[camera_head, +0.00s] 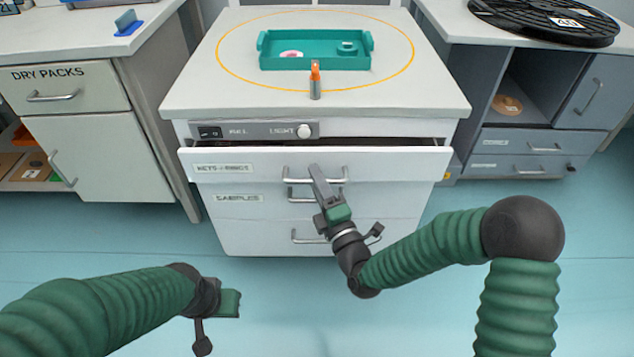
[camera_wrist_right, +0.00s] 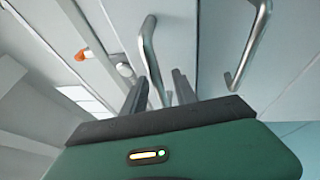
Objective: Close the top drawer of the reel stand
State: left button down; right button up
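The white reel stand (camera_head: 225,235) is in the middle of the head view. Its top drawer (camera_head: 245,168), labelled for keys and rings, stands slightly out, with a dark gap along its top edge. The top drawer's bar handle (camera_head: 290,176) is partly hidden by my right gripper (camera_head: 316,172), whose fingers reach up to it. In the right wrist view the fingers are apart, with the bar handle (camera_wrist_right: 147,50) running between them; contact cannot be told. My left gripper (camera_head: 230,303) is low at the left, away from the stand, its fingers not clearly seen.
A teal tray (camera_head: 315,63) and an orange-tipped grey object (camera_head: 315,82) are on the stand's top. The samples drawer (camera_head: 240,205) is below the top drawer. A dry packs cabinet (camera_head: 90,130) stands left, a grey cabinet (camera_head: 500,150) right. The floor in front is clear.

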jog(key=shift+c, duration=0.4)
grip_shut()
jog(key=shift+s+f, duration=0.1)
jog(key=shift+f, duration=0.05)
dwell(0.7)
